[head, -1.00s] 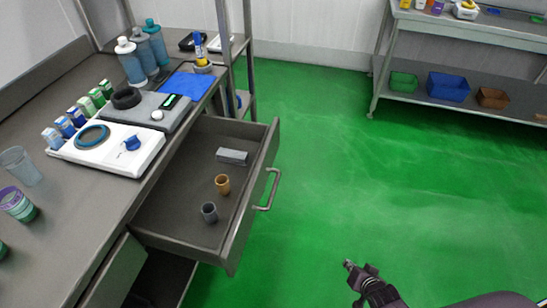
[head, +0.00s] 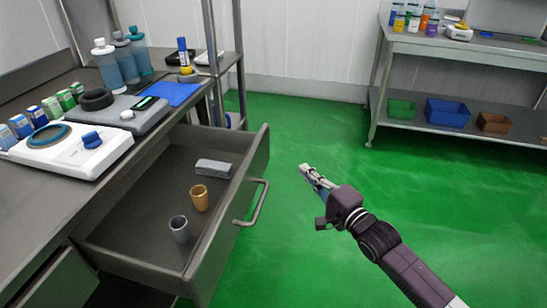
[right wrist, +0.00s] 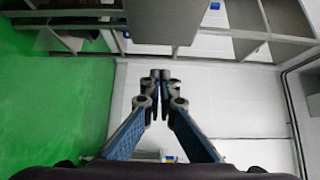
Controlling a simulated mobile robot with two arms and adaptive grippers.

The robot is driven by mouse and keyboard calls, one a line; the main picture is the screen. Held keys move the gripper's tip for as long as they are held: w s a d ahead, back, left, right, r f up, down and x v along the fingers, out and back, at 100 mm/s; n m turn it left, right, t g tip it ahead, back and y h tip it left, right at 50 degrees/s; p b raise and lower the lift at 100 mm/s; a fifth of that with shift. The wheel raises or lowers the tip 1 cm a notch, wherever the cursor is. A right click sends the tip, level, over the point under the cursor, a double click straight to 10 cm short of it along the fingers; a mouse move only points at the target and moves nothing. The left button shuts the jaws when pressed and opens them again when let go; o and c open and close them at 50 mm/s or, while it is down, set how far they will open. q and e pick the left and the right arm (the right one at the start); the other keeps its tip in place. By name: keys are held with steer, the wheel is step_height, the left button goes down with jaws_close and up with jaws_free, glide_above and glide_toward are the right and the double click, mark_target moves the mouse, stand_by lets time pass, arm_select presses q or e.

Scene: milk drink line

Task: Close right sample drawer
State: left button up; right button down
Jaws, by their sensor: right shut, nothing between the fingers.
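The right sample drawer (head: 228,218) stands pulled open from the steel bench in the head view. Its metal bar handle (head: 257,203) is on the front face, toward the right. Inside lie a grey block (head: 213,168), a tan cup (head: 199,199) and a grey cup (head: 179,230). My right gripper (head: 305,168) is shut and empty, to the right of the handle and apart from it. In the right wrist view its fingertips (right wrist: 160,75) are together with nothing between them. My left gripper is not in view.
The bench top holds a white scale (head: 70,150), a grey device (head: 122,120), bottles (head: 107,68), small boxes and a blue mat (head: 172,93). Another drawer (head: 52,283) is at lower left. A far shelf holds coloured bins (head: 447,112). Green floor is clear to the right.

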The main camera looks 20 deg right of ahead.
steer(key=w+a, duration=0.1)
steer(key=w, duration=0.2)
steer(key=w+a+b, duration=0.1)
steer(key=w+a, duration=0.1)
steer(key=w, duration=0.2)
steer(key=w+a+b, duration=0.1)
steer(key=w, duration=0.2)
steer(key=shift+w+a, duration=0.15)
steer(key=shift+w, duration=0.15)
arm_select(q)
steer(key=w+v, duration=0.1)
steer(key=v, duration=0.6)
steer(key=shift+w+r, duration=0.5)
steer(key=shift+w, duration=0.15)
arm_select(e)
steer(key=shift+w+a, duration=0.2)
steer(key=shift+a, duration=0.15)
